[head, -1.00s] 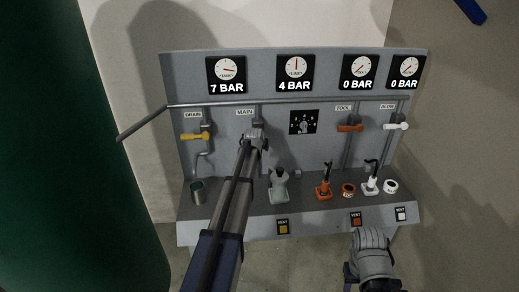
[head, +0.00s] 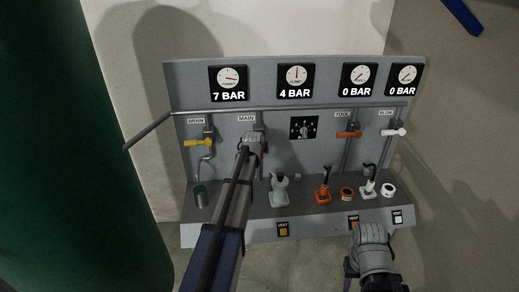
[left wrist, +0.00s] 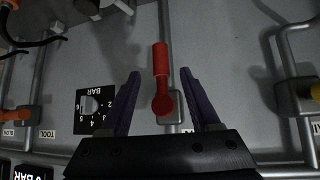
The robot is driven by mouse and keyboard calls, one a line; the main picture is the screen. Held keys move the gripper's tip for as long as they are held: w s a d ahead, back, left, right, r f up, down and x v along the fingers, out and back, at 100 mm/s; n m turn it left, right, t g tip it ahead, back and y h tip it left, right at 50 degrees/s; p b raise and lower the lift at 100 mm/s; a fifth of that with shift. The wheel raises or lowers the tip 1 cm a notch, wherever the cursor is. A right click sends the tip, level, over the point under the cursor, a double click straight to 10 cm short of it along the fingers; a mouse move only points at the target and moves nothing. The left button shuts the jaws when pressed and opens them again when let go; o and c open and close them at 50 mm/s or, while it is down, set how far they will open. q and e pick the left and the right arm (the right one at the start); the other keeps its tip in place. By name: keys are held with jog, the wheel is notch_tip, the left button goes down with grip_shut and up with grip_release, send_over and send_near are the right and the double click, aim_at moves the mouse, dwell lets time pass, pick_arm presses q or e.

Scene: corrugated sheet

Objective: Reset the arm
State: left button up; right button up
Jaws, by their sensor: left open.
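My left arm reaches up to the MAIN valve on the grey panel (head: 290,160). My left gripper (head: 253,142) is in front of that valve in the head view. In the left wrist view the two purple fingers of my left gripper (left wrist: 157,92) are open, apart on either side of the red MAIN lever (left wrist: 161,80). The lever lies in line with its pipe, and the fingers appear clear of it. A sliver of red shows beside the gripper in the head view. My right gripper (head: 371,245) is at the panel's lower front edge, seen from behind, its fingertips hidden.
The panel carries gauges reading 7, 4, 0 and 0 BAR. A yellow DRAIN lever (head: 199,143), orange TOOL lever (head: 348,134) and white BLOW lever (head: 395,132) stick out. A green tank (head: 70,160) stands at left.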

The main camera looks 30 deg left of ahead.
dwell(0.3)
pick_arm(q)
jog(key=s+d+f+m+g+h+b, duration=0.1)
jog(key=s+d+f, duration=0.25)
jog(key=d, duration=0.45)
jog(key=s+d+f+m+g+h+b, duration=0.1)
jog(key=s+d+f+m+g+b, duration=0.15)
jog(key=s+d, duration=0.4)
jog(key=s+d+f+m+g+b, duration=0.1)
jog(key=s+d+f+m+g, duration=0.1)
jog(key=s+d, duration=0.8)
jog(key=s+d+f+m+g+b, duration=0.2)
jog(key=s+d+f, duration=0.3)
jog(key=s+d, duration=0.5)
jog(key=s+g, duration=0.1)
jog(key=s, duration=0.6)
jog(key=shift+d, duration=0.35)
jog(key=shift+m+g, duration=0.25)
